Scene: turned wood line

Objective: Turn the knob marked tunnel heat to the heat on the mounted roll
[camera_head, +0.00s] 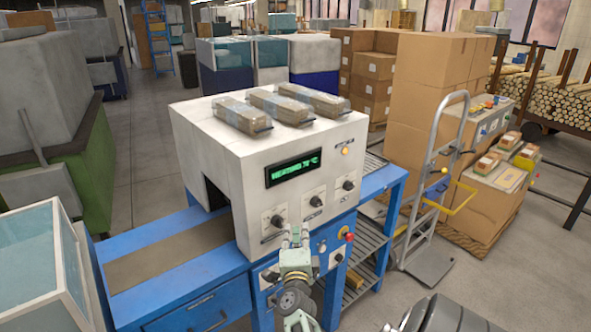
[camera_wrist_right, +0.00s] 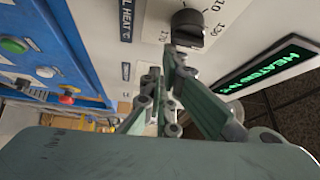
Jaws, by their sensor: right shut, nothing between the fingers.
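The white heat tunnel (camera_head: 215,135) has a green-lit display (camera_head: 293,168) that reads HEATING and a number in the seventies in °C. Its front carries three black knobs: a left knob (camera_head: 278,221), a middle knob (camera_head: 315,201) and a right knob (camera_head: 348,185). My right gripper (camera_head: 295,236) is shut and empty, in front of the panel just below and right of the left knob. In the right wrist view, a black knob (camera_wrist_right: 187,25) with a numbered scale sits just beyond the fingertips. Its label shows only "L HEAT °C". I cannot make out a mounted roll.
Wrapped bundles (camera_head: 285,105) lie on top of the tunnel. A blue lower panel with buttons and a red stop button (camera_head: 349,237) is below the knobs. A brown conveyor belt (camera_head: 170,255) enters from the left. A hand truck (camera_head: 428,190) and stacked cartons (camera_head: 430,100) stand right.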

